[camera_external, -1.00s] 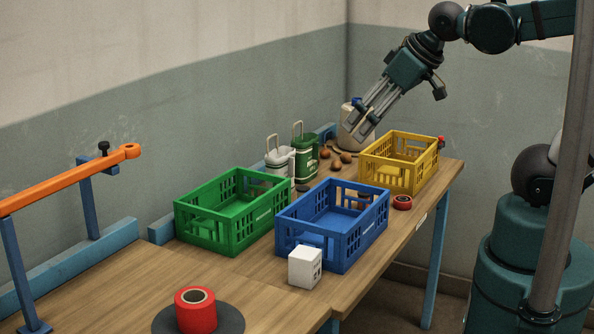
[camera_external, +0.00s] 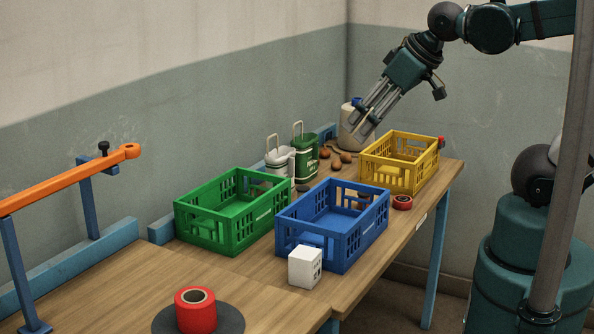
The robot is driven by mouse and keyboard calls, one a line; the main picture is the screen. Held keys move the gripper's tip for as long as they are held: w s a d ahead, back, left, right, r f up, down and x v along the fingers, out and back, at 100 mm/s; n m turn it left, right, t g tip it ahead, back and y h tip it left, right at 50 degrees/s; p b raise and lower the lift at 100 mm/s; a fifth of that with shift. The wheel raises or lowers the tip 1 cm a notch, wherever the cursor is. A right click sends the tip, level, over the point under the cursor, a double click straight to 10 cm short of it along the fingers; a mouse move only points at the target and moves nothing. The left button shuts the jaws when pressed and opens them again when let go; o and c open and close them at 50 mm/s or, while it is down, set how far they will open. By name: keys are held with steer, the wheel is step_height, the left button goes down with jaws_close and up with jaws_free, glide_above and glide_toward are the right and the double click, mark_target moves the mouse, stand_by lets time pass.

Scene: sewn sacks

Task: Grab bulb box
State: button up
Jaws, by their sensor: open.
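A small white box with dark marks on one side (camera_external: 304,267), which looks like the bulb box, stands upright on the wooden table in front of the blue crate (camera_external: 357,243). My gripper (camera_external: 366,122) is open and empty. Nothing covers the white box in this view.
A green crate (camera_external: 205,238) and a yellow crate (camera_external: 388,176) stand on the table (camera_external: 262,285). Green and white containers (camera_external: 305,158), a pale jug (camera_external: 350,130) and brown round items lie behind. A red roll (camera_external: 196,311) sits in front; a smaller one (camera_external: 402,202) is beside the yellow crate.

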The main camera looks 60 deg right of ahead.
steer(key=shift+w+f+n, duration=0.7)
steer(key=shift+f+n, duration=0.1)
steer(key=shift+f, duration=0.05)
steer(key=n+g+h+b, duration=0.2)
steer(key=n+g+b, duration=0.2)
steer(key=n, duration=0.6)
glide_above(303, 255)
steer(key=s+d, duration=0.2)
steer(key=d, duration=0.2)
step_height(303, 255, down, 13)
steer(key=a+f+n+g, duration=0.1)
steer(key=f+n, duration=0.1)
steer(key=f, duration=0.2)
steer(key=w+a+f+n+h+b, duration=0.1)
steer(key=a+f+n, duration=0.1)
steer(key=f, duration=0.2)
steer(key=w+a+f+n+g+h+b, duration=0.1)
steer(key=a+f+n, duration=0.1)
steer(key=f, duration=0.2)
steer(key=shift+a+f+n+g, duration=0.2)
steer(key=shift+f+n+g, duration=0.1)
steer(key=shift+n, duration=0.1)
steer(key=shift+f+h, duration=0.2)
steer(key=shift+h, duration=0.1)
steer(key=shift+b+x, duration=0.45)
steer(key=shift+x, duration=0.85)
steer(key=shift+b+x, duration=0.6)
steer(key=shift+x, duration=1.95)
steer(key=shift+a, duration=0.1)
